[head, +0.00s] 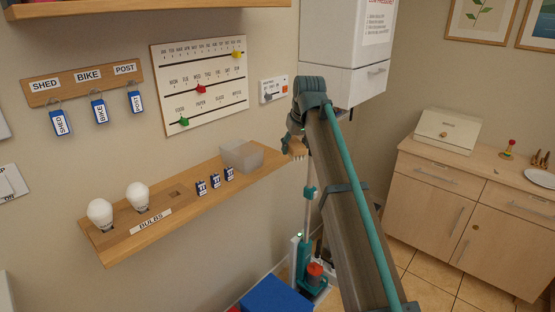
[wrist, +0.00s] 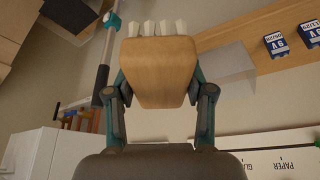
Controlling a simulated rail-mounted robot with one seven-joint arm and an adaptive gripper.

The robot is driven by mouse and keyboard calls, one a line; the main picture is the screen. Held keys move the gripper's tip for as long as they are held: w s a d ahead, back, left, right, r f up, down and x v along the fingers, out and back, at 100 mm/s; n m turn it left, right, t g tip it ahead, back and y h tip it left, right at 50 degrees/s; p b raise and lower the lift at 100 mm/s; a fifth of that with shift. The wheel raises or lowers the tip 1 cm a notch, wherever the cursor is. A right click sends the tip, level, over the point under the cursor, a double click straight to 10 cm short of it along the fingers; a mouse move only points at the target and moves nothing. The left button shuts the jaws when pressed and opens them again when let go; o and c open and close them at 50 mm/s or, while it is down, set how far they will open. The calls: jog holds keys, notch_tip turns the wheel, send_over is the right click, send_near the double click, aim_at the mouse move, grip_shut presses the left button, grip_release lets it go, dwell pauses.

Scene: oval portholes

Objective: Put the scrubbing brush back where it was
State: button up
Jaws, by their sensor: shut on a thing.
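The scrubbing brush (wrist: 158,72) is a light wooden block with white bristle tufts along its top edge in the wrist view. My gripper (wrist: 158,88) is shut on it, one finger on each side of the wood. In the head view my gripper (head: 293,143) is up in the air, just right of the shelf's right end. A small part of the brush (head: 298,149) shows below it there, and the rest is hidden by my arm.
The wooden shelf (head: 150,243) holds bulbs, batteries and a translucent bin (head: 241,155). A white wall cabinet (head: 345,60) is close behind my arm. A teal vacuum cleaner (head: 311,270) and a blue box (head: 275,297) are below. A sideboard (head: 470,200) stands at right.

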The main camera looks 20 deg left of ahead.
jog(key=a+r+n, duration=0.1)
jog(key=a+r, duration=0.3)
jog(key=a, duration=0.4)
jog(key=p, duration=0.3)
send_near(268, 154)
jog(key=shift+w+a+f+y, duration=0.3)
jog(key=shift+w+a+f, duration=0.25)
jog(key=shift+f, duration=0.2)
jog(key=shift+w+a+f+p, duration=0.2)
jog(key=shift+w+f+p, duration=0.2)
jog(key=shift+f, duration=0.2)
jog(key=shift+f+p, duration=0.3)
jog(key=shift+f, duration=1.3)
jog(key=shift+f, duration=0.1)
jog(key=o, duration=1.1)
